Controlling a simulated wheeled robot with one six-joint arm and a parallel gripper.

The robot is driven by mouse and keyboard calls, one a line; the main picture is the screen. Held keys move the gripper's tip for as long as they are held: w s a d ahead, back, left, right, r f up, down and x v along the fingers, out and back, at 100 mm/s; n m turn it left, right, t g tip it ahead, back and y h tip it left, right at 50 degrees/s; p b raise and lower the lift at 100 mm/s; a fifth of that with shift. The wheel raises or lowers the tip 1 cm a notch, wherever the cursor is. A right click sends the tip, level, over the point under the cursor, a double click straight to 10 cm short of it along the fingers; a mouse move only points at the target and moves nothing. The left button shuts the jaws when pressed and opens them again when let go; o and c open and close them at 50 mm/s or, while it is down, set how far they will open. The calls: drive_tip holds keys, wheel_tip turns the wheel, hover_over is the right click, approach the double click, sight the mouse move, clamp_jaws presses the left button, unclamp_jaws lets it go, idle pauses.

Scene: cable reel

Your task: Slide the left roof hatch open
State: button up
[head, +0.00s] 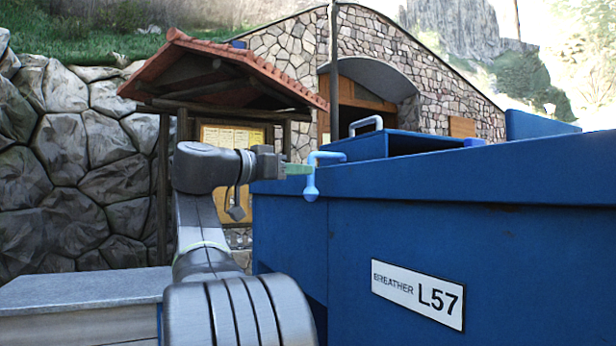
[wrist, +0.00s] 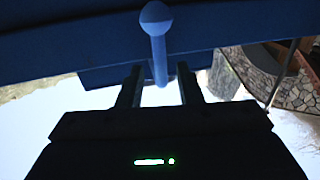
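A blue raised box-like hatch (head: 400,143) with a grey bar handle (head: 366,124) sits on top of the blue cabinet; it looks like the left roof hatch. A lighter blue bent lever (head: 311,178) with a ball end hangs over the cabinet's upper left edge. My gripper (head: 297,169) is beside this lever. In the wrist view, my gripper (wrist: 159,70) has its two dark fingers apart, with the lever's rod (wrist: 159,55) showing between them and space on both sides. Whether the rod lies fully between the fingertips or just beyond them is hard to tell.
The blue cabinet (head: 345,240) fills the right and carries a "BREATHER L57" plate (head: 418,294). Another blue raised panel (head: 538,125) stands at the far right of its top. A grey-topped ledge (head: 80,290) is at lower left. A roofed notice board (head: 225,140) stands behind my arm.

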sight(311, 186)
drive_tip(key=b+v, duration=0.1)
drive_tip(key=v, duration=0.8)
drive_tip(key=shift+a+b, duration=0.15)
drive_tip(key=shift+b, duration=0.15)
drive_tip(key=p+x, duration=0.3)
drive_tip(key=x, duration=1)
drive_tip(key=shift+w+d, duration=0.15)
drive_tip(key=shift+d, duration=0.25)
